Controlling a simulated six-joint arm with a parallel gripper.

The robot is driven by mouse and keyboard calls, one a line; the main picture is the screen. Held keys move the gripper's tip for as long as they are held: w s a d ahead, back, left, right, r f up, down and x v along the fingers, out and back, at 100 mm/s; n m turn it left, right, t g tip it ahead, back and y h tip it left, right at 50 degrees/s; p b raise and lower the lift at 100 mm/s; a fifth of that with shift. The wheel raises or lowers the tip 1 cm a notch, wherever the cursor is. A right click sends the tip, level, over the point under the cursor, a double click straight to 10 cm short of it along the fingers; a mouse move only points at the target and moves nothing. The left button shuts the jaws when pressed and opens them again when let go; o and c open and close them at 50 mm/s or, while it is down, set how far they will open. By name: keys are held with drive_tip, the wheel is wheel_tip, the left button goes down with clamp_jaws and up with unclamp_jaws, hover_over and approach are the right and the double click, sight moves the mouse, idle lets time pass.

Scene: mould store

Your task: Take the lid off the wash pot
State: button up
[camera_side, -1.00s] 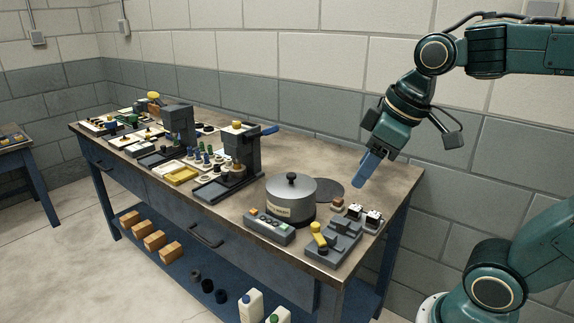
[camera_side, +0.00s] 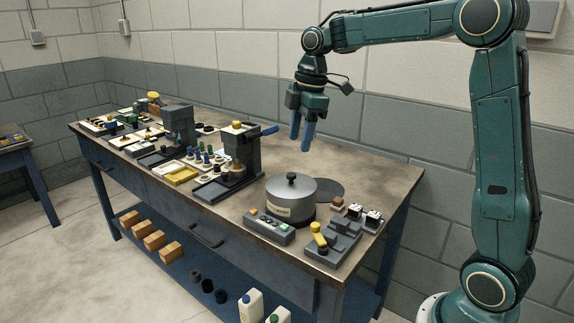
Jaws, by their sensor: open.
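The wash pot (camera_side: 290,205) is a grey round pot with a label on its front, standing on the bench near its right end. Its grey lid (camera_side: 275,187) sits on top, with a black knob (camera_side: 291,178) in the middle. My gripper (camera_side: 301,147) has two blue fingers pointing down with a gap between them. It is open and empty, in the air above the pot lid and apart from it. Nothing hides the knob.
A dark round disc (camera_side: 328,190) lies on the bench right of the pot. A grey control box (camera_side: 269,227) stands in front, and a grey fixture with a yellow knob (camera_side: 318,233) at the front right. A dark press (camera_side: 243,150) stands to the left. The back of the bench (camera_side: 365,175) is clear.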

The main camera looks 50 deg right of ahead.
sight(292, 174)
drive_tip(key=w+d+f+n, duration=0.2)
drive_tip(key=w+d+f, duration=0.1)
drive_tip(key=w+d+f+n+g, duration=0.1)
drive_tip(key=w+d+f, duration=0.2)
drive_tip(key=shift+d+n, duration=0.1)
drive_tip(key=shift+n, duration=0.3)
drive_tip(key=shift+w+a+f, duration=0.1)
drive_tip(key=shift+a+f, duration=0.05)
drive_tip(key=shift+f, duration=1.1)
drive_tip(key=shift+s+a+f, duration=0.1)
drive_tip(key=shift+a+f, duration=0.05)
drive_tip(key=shift+f, duration=1.1)
drive_tip(key=shift+w+a+f, duration=0.1)
drive_tip(key=shift+a+f, duration=0.05)
drive_tip(key=shift+f, duration=1.1)
clamp_jaws()
